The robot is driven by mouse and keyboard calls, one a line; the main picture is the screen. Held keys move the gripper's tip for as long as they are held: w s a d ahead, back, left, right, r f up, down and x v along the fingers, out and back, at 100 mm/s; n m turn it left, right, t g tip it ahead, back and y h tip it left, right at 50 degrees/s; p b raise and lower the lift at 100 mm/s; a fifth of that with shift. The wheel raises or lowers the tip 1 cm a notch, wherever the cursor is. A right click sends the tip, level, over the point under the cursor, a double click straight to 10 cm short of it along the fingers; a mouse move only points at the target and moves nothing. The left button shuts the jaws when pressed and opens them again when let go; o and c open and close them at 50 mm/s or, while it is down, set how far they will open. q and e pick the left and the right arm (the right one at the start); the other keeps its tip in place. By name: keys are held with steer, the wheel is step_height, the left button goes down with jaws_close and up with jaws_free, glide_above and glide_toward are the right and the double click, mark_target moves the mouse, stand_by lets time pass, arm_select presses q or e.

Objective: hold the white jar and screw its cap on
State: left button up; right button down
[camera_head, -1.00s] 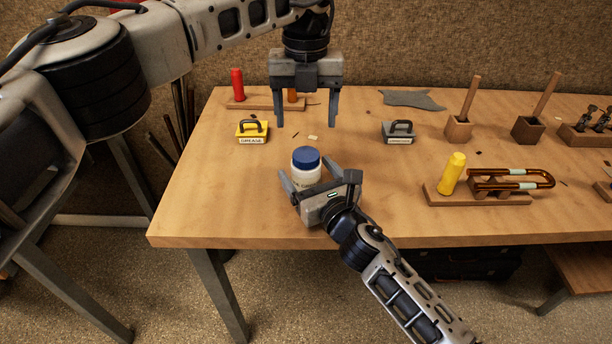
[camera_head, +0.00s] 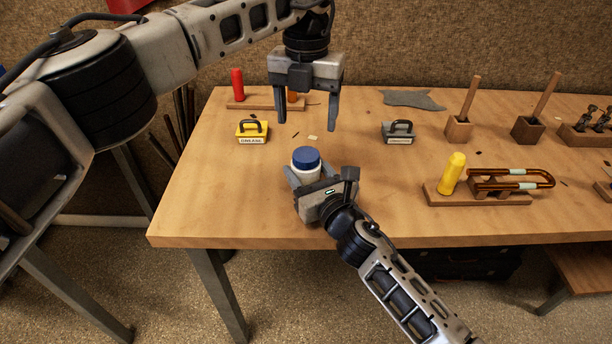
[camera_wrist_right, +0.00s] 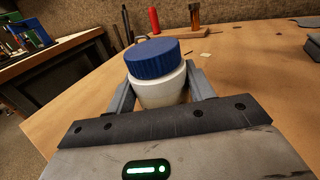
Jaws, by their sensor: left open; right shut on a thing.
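The white jar (camera_head: 305,175) stands upright on the wooden table near its front left. The blue cap (camera_head: 306,159) sits on top of it; I cannot tell how tightly. In the right wrist view the jar (camera_wrist_right: 162,92) and the ribbed blue cap (camera_wrist_right: 153,58) are between the fingers. My right gripper (camera_head: 309,183) is shut on the jar's body, below the cap. My left gripper (camera_head: 307,118) is open and empty, pointing down above and behind the jar, apart from the cap.
A yellow grease box (camera_head: 252,139) stands left behind the jar, and a grey handled box (camera_head: 398,139) right behind it. A wooden rack with a yellow handle (camera_head: 452,174) and a brass tube (camera_head: 545,180) is at right.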

mark_target(306, 154)
arm_select(q)
steer(key=shift+m, duration=0.7)
steer(key=shift+f, duration=4)
steer(key=c, duration=1.1)
steer(key=shift+m, duration=0.8)
steer(key=shift+c, duration=0.2)
steer(key=o, duration=1.2)
steer(key=shift+c, duration=0.2)
